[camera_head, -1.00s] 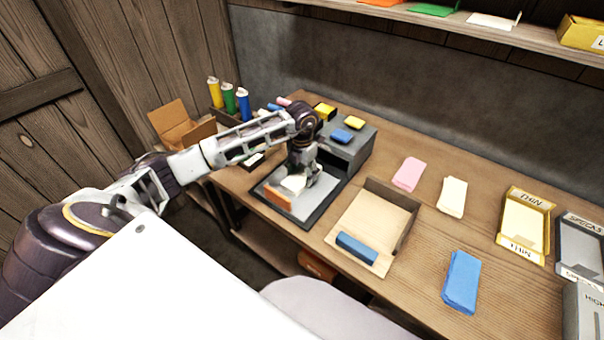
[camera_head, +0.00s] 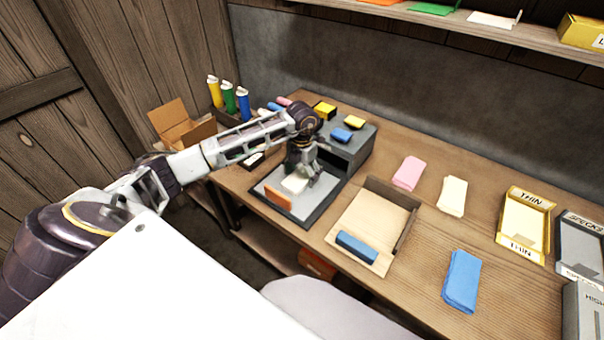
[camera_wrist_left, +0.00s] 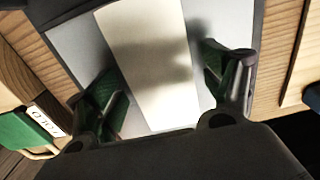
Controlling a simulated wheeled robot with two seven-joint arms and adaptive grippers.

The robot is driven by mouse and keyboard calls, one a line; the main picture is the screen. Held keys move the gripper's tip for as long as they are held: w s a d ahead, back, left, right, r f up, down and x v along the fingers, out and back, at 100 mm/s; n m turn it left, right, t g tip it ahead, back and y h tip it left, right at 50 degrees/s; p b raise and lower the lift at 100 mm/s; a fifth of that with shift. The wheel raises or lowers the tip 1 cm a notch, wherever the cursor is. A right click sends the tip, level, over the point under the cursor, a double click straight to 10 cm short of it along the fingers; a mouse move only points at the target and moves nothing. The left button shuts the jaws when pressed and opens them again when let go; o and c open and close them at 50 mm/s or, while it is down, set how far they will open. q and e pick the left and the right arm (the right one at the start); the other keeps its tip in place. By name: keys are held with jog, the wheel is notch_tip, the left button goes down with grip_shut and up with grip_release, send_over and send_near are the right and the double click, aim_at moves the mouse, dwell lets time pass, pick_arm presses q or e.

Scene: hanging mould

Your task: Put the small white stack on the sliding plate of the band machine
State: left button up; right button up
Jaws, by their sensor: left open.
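The small white stack (camera_head: 295,183) lies on the light sliding plate (camera_head: 303,203) of the band machine (camera_head: 349,148), beside an orange block (camera_head: 278,197). In the left wrist view the stack (camera_wrist_left: 150,60) shows as a pale slab on the grey plate (camera_wrist_left: 78,48). My left gripper (camera_head: 304,178) is just above the stack. Its fingers (camera_wrist_left: 170,85) are open, one on each side of the stack, with gaps between. My right gripper is not in view.
An open cardboard tray (camera_head: 372,222) with a blue bar (camera_head: 356,247) stands right of the machine. Pink (camera_head: 409,174), cream (camera_head: 452,196) and blue (camera_head: 461,281) stacks lie farther right. Colored bottles (camera_head: 229,98) and an open box (camera_head: 181,127) stand at the left.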

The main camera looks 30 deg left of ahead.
aim_at(302, 174)
pick_arm(q)
jog(key=shift+r, duration=0.15)
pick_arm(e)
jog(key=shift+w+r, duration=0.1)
pick_arm(q)
notch_tip(302, 174, up, 12)
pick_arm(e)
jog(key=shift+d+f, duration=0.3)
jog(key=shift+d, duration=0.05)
